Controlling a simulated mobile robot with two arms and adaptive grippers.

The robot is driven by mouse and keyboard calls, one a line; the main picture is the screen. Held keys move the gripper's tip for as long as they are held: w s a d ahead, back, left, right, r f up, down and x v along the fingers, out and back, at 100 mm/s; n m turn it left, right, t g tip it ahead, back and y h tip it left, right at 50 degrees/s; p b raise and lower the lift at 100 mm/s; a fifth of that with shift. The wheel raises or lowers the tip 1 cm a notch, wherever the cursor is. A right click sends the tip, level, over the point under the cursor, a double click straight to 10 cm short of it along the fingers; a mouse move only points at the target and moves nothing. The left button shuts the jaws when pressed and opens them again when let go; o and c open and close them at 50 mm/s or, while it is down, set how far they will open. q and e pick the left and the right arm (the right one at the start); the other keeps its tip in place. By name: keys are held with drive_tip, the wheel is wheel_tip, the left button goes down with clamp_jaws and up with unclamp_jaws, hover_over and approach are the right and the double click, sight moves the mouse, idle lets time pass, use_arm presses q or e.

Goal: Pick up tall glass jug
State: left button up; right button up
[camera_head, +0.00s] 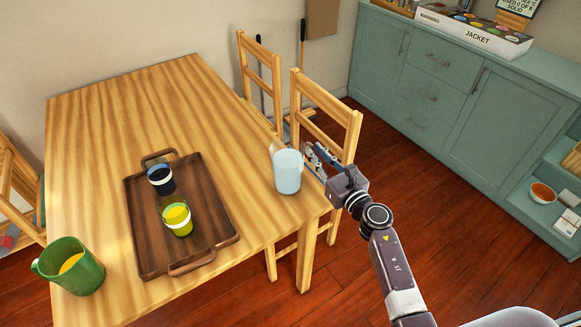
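The tall glass jug (288,174) is pale and translucent and stands upright near the right edge of the wooden table, by the near corner. My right gripper (316,157) is just right of the jug, its fingers pointing up and left, apart and with nothing seen between them. In this view the fingers are beside the jug, not around it; whether one touches it I cannot tell. My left gripper is not in view.
On the table (120,110), a brown tray (150,235) holds a dark cup (161,180) and a yellow-green cup (177,219). A green mug (75,268) stands at the left. Wooden chairs (338,112) stand along the right side. The table's far part is clear.

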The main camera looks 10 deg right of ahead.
drive_tip(key=shift+x, duration=1.3)
drive_tip(key=shift+c, duration=0.2)
clamp_jaws()
drive_tip(key=shift+r, duration=0.15)
drive_tip(key=shift+r, duration=0.1)
